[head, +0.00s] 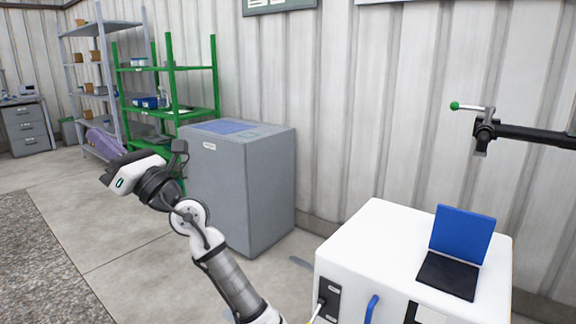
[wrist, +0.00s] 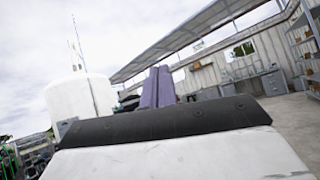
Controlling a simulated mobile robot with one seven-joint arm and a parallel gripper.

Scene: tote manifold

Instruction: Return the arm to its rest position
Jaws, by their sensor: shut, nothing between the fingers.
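My arm rises from the bottom of the head view and bends up to the left. My gripper (head: 102,140) is at its end, held in the air to the left of a grey cabinet. Its purple fingers point away to the upper left. In the wrist view my gripper (wrist: 158,80) shows its two purple fingers side by side, together, with nothing held between them.
The grey cabinet (head: 240,190) stands right of my wrist. Green shelving (head: 170,65) and grey shelving (head: 98,32) stand behind. A white box (head: 375,245) with a blue-lidded device (head: 462,235) is at right, below a black bar (head: 535,135). Floor at left is clear.

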